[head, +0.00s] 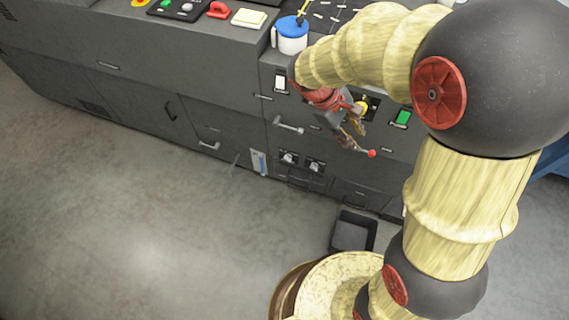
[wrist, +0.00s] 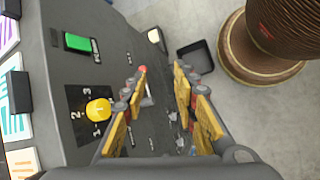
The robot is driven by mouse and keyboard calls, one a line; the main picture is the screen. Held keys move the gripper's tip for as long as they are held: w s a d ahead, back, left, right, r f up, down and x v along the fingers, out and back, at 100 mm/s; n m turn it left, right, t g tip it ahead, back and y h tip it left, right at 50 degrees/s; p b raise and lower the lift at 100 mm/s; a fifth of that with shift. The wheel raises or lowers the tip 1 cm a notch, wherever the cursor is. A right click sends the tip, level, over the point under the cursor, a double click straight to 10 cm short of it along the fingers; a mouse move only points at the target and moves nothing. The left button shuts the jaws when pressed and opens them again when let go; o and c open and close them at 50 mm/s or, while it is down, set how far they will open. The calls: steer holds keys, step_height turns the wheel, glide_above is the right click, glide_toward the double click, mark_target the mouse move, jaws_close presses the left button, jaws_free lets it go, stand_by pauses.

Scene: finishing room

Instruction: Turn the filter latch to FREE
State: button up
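A lever with a red ball tip (head: 371,153) sticks out from the front of the dark grey machine. In the wrist view its red tip (wrist: 143,69) shows beside the left finger, partly hidden by it. I cannot read any FREE mark or tell for certain which control is the filter latch. Another grey lever handle (head: 288,125) is left of my gripper in the head view. My gripper (wrist: 161,78) is open and empty, its fingers spread in front of the panel. In the head view the gripper (head: 353,133) partly hides the panel; contact with the lever cannot be told.
A yellow dial (wrist: 98,109) marked with numbers and a green switch (wrist: 77,42) are on the panel. A white jug with a blue lid (head: 291,36) stands on the machine top. A dark open bin (head: 352,232) is on the floor. Floor at left is clear.

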steer(key=w+a+f+n+t+h+b, duration=0.15)
steer(key=w+f+n, duration=0.25)
steer(key=f, duration=0.5)
steer(key=w+a+f+n+h, duration=0.3)
steer(key=w+f+n, duration=0.1)
steer(key=f, duration=0.5)
steer(key=n+t+y+b, duration=0.2)
steer(key=n+t+y, duration=0.3)
steer(key=n+t, duration=1.45)
glide_toward(286, 160)
step_height(286, 160, up, 3)
steer(key=n+g, duration=0.3)
steer(key=g, duration=0.1)
steer(key=shift+a+b+x, duration=0.15)
steer(key=shift+b+x, duration=0.5)
steer(key=shift+x, duration=1.4)
steer(key=shift+a+b+x, duration=0.15)
steer(key=shift+b+x, duration=0.5)
steer(key=shift+x, duration=1.4)
steer(key=shift+w, duration=0.1)
steer(key=shift+c, duration=0.5)
jaws_close()
